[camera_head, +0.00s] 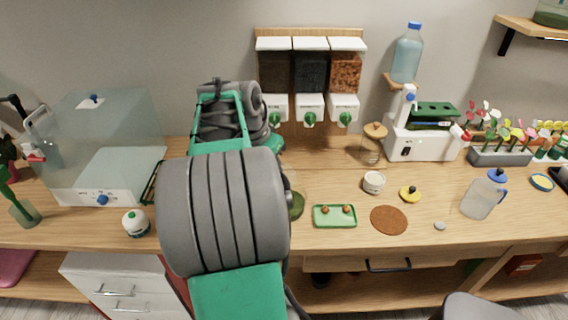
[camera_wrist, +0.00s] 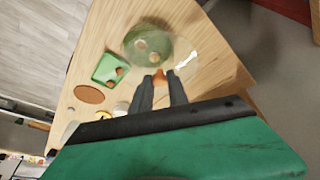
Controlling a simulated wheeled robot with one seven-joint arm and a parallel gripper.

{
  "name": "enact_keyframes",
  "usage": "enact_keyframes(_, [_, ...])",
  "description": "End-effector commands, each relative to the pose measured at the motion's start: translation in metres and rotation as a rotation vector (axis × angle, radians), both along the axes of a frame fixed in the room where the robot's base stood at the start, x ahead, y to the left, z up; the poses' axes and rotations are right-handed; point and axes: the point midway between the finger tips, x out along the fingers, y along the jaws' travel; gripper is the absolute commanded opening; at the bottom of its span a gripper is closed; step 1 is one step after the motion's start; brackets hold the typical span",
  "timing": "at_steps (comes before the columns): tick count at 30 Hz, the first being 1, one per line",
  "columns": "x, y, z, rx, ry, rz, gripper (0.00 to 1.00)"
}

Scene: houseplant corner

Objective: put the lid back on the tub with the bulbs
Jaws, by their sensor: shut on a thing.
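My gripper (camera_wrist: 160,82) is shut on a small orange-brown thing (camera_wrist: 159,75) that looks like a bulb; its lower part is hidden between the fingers. Just beyond the fingertips is a round green dish (camera_wrist: 133,34) with two brown bulb-like pieces in it. In the head view the dish (camera_head: 297,205) is mostly hidden behind my arm, as is my gripper. A small white tub (camera_head: 374,182) stands on the counter. A yellow lid with a dark knob (camera_head: 410,194) lies apart to its right. I cannot tell what the tub holds.
A green tray (camera_head: 320,221) with brown bulbs and a brown round mat (camera_head: 388,220) lie near the front edge. A jar (camera_head: 371,150), jug (camera_head: 480,197) and white machine (camera_head: 430,143) stand on the counter. A clear-covered box (camera_head: 110,140) is at left.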

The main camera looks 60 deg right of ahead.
Motion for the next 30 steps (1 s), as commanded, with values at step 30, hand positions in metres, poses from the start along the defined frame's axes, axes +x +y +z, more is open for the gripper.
enact_keyframes(30, [-0.033,-0.015,-0.065,-0.002,0.004,-0.129,0.00])
